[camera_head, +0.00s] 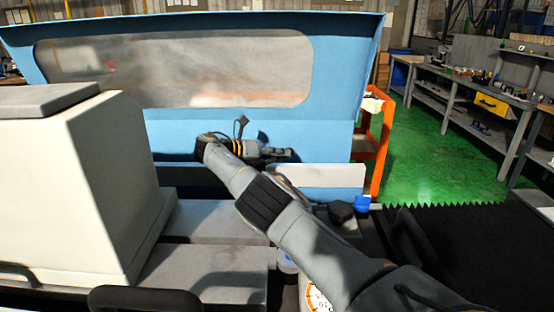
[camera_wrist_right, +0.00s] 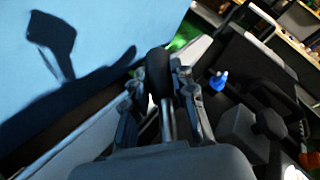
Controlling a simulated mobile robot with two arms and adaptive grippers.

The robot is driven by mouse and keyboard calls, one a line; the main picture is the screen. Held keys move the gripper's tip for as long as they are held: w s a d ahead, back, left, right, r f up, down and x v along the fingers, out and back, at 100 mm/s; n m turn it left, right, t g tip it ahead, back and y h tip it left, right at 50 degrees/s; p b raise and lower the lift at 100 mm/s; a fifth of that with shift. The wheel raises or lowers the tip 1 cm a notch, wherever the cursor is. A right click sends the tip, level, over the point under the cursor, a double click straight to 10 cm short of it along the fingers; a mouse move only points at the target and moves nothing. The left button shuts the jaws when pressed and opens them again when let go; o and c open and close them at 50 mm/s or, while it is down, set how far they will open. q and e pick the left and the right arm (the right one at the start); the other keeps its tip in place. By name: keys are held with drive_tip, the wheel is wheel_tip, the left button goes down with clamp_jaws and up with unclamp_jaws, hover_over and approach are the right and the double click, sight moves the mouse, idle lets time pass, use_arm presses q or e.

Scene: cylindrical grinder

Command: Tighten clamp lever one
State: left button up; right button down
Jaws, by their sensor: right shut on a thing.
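The clamp lever (camera_wrist_right: 157,75) has a rounded black handle on a metal rod and shows in the right wrist view. My right gripper (camera_wrist_right: 160,88) has one finger on each side of it and is shut on it. In the head view my right arm reaches in from the lower right, and the right gripper (camera_head: 280,154) is in front of the machine's light blue panel (camera_head: 330,130). The lever cannot be clearly made out there. My left gripper is not in view.
A large white machine housing (camera_head: 85,190) stands at the left. A small blue part (camera_head: 362,202) and a black knob (camera_head: 342,211) are right of my forearm. An orange cart (camera_head: 380,150) and a workbench (camera_head: 470,85) stand behind, with open green floor (camera_head: 430,160).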

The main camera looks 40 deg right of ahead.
drive_tip(key=shift+s+f, duration=0.15)
drive_tip(key=shift+f, duration=0.1)
drive_tip(key=c, duration=1.1)
unclamp_jaws()
drive_tip(key=shift+r, duration=0.15)
drive_tip(key=shift+r, duration=0.5)
wheel_tip(320, 180, up, 9)
drive_tip(key=shift+f, duration=0.15)
drive_tip(key=shift+c, duration=0.3)
